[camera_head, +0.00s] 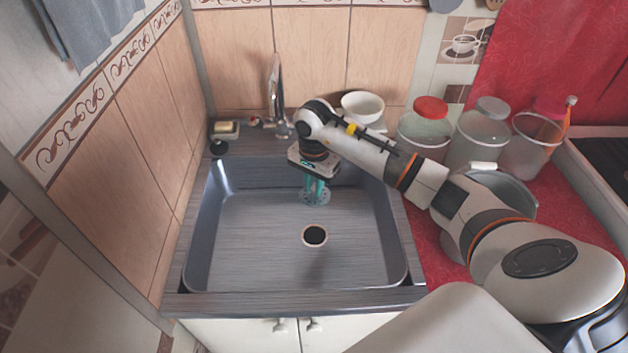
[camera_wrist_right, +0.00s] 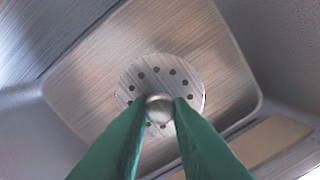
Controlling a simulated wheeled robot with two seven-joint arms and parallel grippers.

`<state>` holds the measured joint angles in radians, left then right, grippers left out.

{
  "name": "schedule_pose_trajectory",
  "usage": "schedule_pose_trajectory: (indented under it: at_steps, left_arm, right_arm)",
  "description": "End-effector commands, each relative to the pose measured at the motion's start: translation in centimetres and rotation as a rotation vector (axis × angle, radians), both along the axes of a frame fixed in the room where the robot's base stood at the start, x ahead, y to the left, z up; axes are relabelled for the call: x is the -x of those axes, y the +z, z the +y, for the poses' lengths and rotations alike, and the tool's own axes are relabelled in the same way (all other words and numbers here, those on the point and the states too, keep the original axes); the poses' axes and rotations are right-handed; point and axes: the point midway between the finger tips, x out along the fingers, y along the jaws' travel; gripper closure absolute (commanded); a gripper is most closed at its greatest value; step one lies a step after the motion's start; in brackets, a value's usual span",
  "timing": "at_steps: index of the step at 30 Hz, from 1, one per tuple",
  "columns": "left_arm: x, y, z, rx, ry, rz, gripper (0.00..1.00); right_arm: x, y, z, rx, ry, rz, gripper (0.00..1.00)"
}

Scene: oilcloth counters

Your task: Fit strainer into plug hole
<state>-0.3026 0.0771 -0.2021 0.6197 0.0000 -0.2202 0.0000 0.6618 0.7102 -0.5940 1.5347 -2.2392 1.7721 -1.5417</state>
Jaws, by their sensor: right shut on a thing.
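The strainer (camera_head: 315,199) is a round metal disc with small holes and a central knob. My right gripper (camera_head: 316,183) is shut on its knob and holds it inside the sink, behind the plug hole. In the right wrist view the strainer (camera_wrist_right: 160,85) lies between the green fingertips (camera_wrist_right: 160,108), its disc facing the sink floor. The plug hole (camera_head: 314,236) is a dark round opening with a light rim in the sink floor; it is uncovered. In the right wrist view the plug hole is not visible. My left gripper is not in view.
The grey sink (camera_head: 255,245) has raised walls around the strainer. A tap (camera_head: 277,95) stands behind it. A white bowl (camera_head: 362,106), a red-lidded jar (camera_head: 425,125) and other jars stand at the back right. The sink floor is otherwise clear.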

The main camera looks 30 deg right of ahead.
Motion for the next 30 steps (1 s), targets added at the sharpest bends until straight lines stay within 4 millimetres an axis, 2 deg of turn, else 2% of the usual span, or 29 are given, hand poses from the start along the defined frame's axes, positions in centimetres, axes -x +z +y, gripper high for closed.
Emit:
schedule_pose_trajectory:
  at_steps: [3,30]
  left_arm:
    - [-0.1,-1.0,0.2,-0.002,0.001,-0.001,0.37]
    - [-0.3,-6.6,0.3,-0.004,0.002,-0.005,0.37]
  right_arm:
    - [0.0,-1.6,0.1,-0.001,0.001,0.002,1.0]
    - [0.0,-10.7,0.1,-0.002,0.001,0.001,1.0]
